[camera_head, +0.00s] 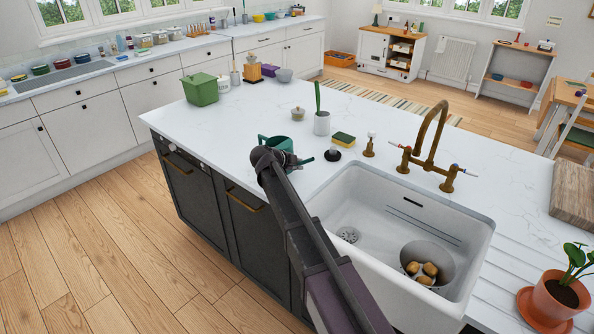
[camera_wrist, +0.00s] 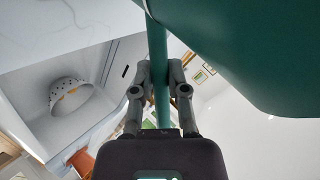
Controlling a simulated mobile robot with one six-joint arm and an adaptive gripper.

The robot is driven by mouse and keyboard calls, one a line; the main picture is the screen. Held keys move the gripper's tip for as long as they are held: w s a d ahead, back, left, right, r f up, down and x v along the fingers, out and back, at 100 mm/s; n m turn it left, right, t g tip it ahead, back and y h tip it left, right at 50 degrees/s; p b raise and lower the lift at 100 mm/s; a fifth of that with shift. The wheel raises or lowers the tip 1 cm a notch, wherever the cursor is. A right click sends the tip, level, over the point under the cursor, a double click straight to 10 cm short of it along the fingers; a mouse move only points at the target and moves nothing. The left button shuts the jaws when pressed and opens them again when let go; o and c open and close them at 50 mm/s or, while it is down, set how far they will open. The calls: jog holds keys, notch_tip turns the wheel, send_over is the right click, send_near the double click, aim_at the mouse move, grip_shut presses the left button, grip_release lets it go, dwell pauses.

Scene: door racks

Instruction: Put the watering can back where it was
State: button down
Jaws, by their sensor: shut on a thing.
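The green watering can (camera_head: 278,142) is near the front edge of the white island counter, left of the sink, partly hidden behind my arm. In the wrist view its green body (camera_wrist: 245,50) fills the upper right. My gripper (camera_wrist: 159,75) is shut on a slim green bar of the can, which runs between its fingers. I cannot tell whether the can touches the counter.
The white sink (camera_head: 335,205) holds a bowl (camera_head: 440,256) with brown items. A brass faucet (camera_head: 432,140), a sponge (camera_head: 344,138), a white cup (camera_head: 321,124) and a green box (camera_head: 201,89) stand on the counter. A potted plant (camera_head: 558,298) is at the right. Counter left of the can is clear.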

jog(key=shift+w, duration=0.45)
jog(key=shift+w+f+b, duration=0.4)
jog(key=shift+w, duration=0.3)
notch_tip(320, 180, down, 3)
jog(key=b, duration=0.3)
jog(key=c, duration=0.6)
grip_release()
jog(key=shift+c, duration=0.2)
